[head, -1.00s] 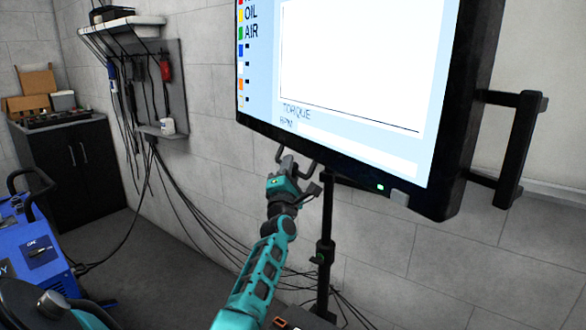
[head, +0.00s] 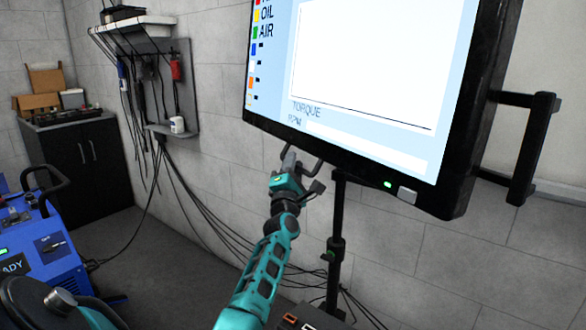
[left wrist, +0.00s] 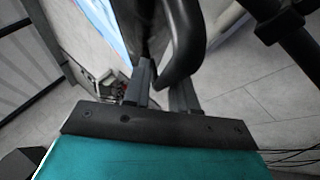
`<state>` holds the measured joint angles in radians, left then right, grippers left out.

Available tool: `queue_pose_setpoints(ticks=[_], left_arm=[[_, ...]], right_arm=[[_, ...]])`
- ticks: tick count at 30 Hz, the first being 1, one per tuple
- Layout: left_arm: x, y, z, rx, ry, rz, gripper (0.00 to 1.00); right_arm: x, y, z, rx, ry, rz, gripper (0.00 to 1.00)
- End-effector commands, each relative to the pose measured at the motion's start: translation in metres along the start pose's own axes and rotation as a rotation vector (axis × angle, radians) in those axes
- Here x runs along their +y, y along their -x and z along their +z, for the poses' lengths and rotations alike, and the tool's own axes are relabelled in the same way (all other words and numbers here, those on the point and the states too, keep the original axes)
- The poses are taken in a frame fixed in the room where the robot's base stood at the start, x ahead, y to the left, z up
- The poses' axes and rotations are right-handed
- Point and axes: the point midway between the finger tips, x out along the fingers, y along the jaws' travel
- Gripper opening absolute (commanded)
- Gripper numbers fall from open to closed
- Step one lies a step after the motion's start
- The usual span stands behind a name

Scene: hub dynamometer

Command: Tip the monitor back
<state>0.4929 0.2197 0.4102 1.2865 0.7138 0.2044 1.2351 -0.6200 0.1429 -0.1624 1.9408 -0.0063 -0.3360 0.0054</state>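The monitor (head: 350,75) is a large screen in a dark frame on a black stand, high in the right half of the head view. A thin dark curved handle (head: 318,166) hangs under its lower edge; it also shows as a thick black bar (left wrist: 187,45) in the left wrist view. My left gripper (head: 290,163) is at this handle, just below the screen. In the left wrist view its two grey fingers (left wrist: 163,90) stand on either side of the bar, which fills the gap, so it looks shut on the handle. My right gripper is not in view.
A black stand pole (head: 337,240) runs down just right of my left arm. A black side bracket (head: 530,150) juts from the monitor's right. Cables (head: 200,215) hang along the wall. A blue machine (head: 40,250) and a dark cabinet (head: 80,170) are at left.

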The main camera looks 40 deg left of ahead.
Motion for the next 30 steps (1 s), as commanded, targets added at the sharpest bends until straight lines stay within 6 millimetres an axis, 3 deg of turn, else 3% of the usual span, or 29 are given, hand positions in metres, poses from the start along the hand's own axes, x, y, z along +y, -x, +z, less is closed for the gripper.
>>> queue_pose_setpoints(ticks=[7,21,30], left_arm=[[0.0,0.02,0.001,-0.001,0.001,0.001,0.24],[-0.001,0.114,-0.001,0.001,0.0,-0.001,0.24],[0.0,0.129,0.0,0.001,-0.001,0.001,0.24]], right_arm=[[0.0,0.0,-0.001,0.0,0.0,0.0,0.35],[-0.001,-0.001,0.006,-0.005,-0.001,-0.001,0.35],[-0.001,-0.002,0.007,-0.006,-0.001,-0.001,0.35]])
